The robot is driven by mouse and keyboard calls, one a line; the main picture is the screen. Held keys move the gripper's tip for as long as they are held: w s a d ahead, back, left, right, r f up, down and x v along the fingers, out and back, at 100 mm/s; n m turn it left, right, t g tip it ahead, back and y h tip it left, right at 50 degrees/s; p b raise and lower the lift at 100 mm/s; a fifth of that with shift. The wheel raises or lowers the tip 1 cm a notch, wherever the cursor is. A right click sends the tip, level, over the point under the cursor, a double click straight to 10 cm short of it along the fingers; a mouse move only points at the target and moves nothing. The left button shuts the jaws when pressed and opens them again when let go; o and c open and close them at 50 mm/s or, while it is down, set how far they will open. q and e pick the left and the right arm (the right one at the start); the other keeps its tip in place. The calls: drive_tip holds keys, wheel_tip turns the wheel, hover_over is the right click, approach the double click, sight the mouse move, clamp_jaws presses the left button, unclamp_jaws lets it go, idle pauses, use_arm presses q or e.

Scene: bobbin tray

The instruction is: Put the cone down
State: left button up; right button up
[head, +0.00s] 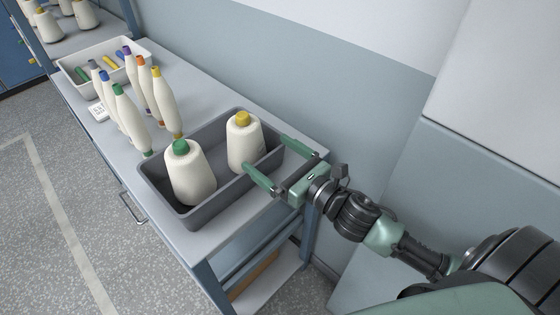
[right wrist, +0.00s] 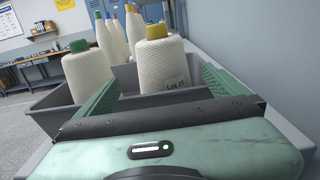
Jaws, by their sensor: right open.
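A cream cone with a yellow top (head: 245,142) stands upright in the grey tray (head: 205,218), in its right half. My right gripper (head: 268,165) is open, its two green fingers pointing toward this cone at the tray's right end. In the right wrist view the yellow-topped cone (right wrist: 163,65) stands between the open fingers, with a "Lot" label on its near side and a gap to each finger. A second cone with a green top (head: 189,173) stands upright in the tray's left half; it also shows in the right wrist view (right wrist: 88,75). My left gripper is not in view.
Several slim bobbins (head: 130,118) with coloured tips stand on the table behind the tray. A white tray (head: 103,62) with coloured items lies farther back. The wall (head: 330,85) runs close along the table's right side.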

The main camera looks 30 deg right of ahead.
drive_tip(key=shift+v, duration=1.4)
